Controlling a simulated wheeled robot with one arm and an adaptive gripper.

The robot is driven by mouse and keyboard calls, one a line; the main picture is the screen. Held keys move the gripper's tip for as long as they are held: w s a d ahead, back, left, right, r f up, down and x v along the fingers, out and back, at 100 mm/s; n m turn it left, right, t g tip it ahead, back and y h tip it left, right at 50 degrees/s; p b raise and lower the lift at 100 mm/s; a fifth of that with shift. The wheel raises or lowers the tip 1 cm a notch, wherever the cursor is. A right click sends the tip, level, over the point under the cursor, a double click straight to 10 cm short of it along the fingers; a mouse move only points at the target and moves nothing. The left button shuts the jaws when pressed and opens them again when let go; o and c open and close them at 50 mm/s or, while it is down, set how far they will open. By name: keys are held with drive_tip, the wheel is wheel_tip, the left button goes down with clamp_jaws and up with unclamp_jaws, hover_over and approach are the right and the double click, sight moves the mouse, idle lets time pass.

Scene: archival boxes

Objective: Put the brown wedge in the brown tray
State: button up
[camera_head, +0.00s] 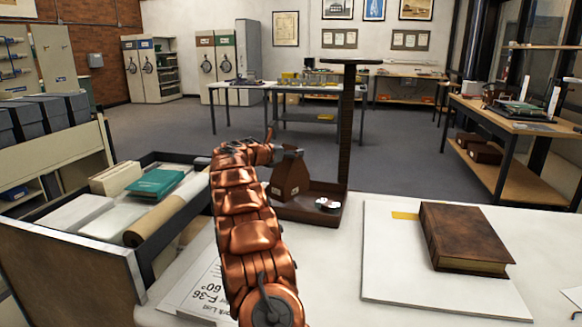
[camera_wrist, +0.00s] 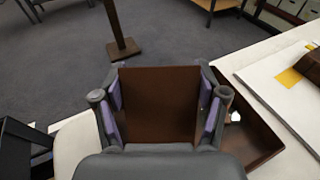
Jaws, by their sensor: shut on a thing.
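The brown wedge (camera_head: 291,178) is in my gripper (camera_head: 288,152), at the left part of the brown tray (camera_head: 312,217) in the head view. In the wrist view, the wedge (camera_wrist: 158,105) fills the space between the two purple-padded fingers (camera_wrist: 160,110), which are shut on its sides. The tray (camera_wrist: 262,150) shows there to the right of the wedge, and its left part is hidden. I cannot tell whether the wedge touches the tray floor. A small round white and dark object (camera_head: 328,203) lies in the tray's right part.
A tall dark post (camera_head: 346,120) stands behind the tray. A brown book (camera_head: 464,238) lies on a white board (camera_head: 395,255) at the right. A dark-edged bin with a green book (camera_head: 155,184) and a tan roll (camera_head: 165,220) is at the left. A printed sheet (camera_head: 205,290) lies in front.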

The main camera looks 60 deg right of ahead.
drive_tip(key=shift+s+f+b, duration=0.1)
drive_tip(key=shift+f+b, duration=0.4)
drive_tip(key=shift+f, duration=1.4)
drive_tip(key=o, duration=1.2)
approach(290, 161)
drive_tip(key=shift+w+d+f, duration=0.2)
drive_tip(key=shift+w+d, duration=0.05)
drive_tip(key=shift+w, duration=0.25)
drive_tip(key=shift+w+d+f, duration=0.2)
drive_tip(key=shift+w+d, duration=0.05)
drive_tip(key=shift+w, duration=0.25)
